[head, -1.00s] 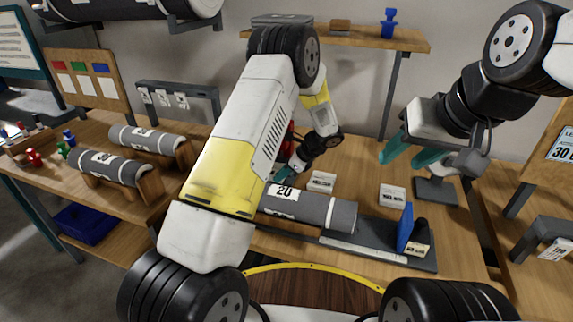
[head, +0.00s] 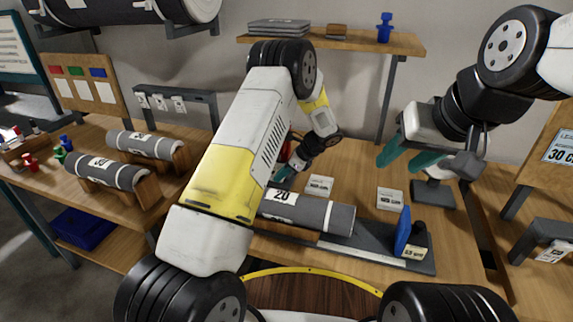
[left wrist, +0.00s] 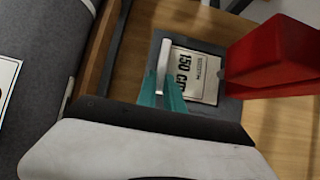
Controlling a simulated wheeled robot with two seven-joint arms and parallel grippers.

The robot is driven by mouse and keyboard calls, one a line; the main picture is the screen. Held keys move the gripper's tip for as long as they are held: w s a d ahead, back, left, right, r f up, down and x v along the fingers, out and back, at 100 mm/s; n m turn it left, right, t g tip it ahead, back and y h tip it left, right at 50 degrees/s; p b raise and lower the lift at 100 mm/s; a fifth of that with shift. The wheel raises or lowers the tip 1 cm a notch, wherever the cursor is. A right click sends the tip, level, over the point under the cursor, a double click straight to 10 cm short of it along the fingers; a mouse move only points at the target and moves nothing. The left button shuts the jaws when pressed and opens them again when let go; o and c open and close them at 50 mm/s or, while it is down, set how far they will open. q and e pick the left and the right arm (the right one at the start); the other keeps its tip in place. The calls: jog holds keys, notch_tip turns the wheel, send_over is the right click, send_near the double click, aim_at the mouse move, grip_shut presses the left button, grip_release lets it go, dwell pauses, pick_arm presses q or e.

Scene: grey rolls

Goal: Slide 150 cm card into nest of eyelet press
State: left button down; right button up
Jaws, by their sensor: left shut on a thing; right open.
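The 150 cm card (left wrist: 195,75) is pale with black print. In the left wrist view it lies over the dark grey plate of the eyelet press, with its far edge close to the red press body (left wrist: 275,60). My left gripper (left wrist: 168,92) has teal fingers shut on the card's near side. A short white bar (left wrist: 160,65) stands beside the fingers. In the head view my left gripper (head: 284,173) is small behind my forearm, which hides most of the press and the card. My right gripper (head: 405,158) is open and empty above the bench's right side.
A grey roll marked 20 (head: 325,217) lies on the bench in front of the left gripper. Two pale cards (head: 319,186) (head: 390,198) lie behind it. A blue upright plate (head: 403,232) stands at the right end of the dark measuring rail (head: 370,238). More rolls rest at left.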

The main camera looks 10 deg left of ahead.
pick_arm(q)
jog(key=c, duration=1.4)
grip_release()
